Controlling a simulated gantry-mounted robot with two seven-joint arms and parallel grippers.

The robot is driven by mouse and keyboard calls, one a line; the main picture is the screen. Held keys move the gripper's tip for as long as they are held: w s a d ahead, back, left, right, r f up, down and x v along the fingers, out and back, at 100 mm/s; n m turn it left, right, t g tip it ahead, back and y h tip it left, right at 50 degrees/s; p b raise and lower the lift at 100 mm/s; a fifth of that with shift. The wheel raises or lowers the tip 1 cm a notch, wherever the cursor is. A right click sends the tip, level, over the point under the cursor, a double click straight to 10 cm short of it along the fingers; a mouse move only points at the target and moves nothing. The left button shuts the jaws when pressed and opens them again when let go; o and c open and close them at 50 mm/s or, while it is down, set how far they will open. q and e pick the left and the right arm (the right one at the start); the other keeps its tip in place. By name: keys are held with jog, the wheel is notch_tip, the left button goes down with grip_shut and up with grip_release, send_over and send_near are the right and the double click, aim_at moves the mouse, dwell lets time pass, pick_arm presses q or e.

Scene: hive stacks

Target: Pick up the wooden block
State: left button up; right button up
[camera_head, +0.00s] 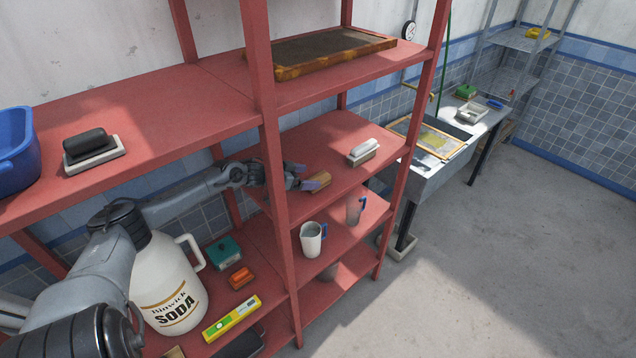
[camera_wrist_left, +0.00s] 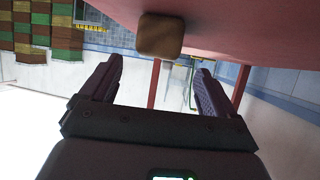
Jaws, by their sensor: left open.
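The wooden block (camera_head: 320,178) is small and brown and lies on the red middle shelf, just beyond my left gripper's fingertips. It also shows in the left wrist view (camera_wrist_left: 160,38), ahead of the fingers and roughly centred between them, with a gap to both. My left gripper (camera_head: 305,177) reaches in over the shelf from the left and is open and empty; its two purple fingers (camera_wrist_left: 157,68) stand well apart. One finger partly overlaps the block in the head view. My right gripper is out of view.
A red shelf post (camera_head: 275,140) stands in front of my left wrist. A white-and-grey brush-like object (camera_head: 363,152) lies right of the block on the same shelf. Jugs (camera_head: 311,240) stand on the shelf below; a wooden frame (camera_head: 320,50) lies above.

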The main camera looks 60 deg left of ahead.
aim_at(319, 177)
pick_arm(q)
jog(key=shift+x, duration=1.9)
jog(key=shift+f, duration=0.1)
jog(key=c, duration=1.1)
jog(key=shift+c, duration=0.7)
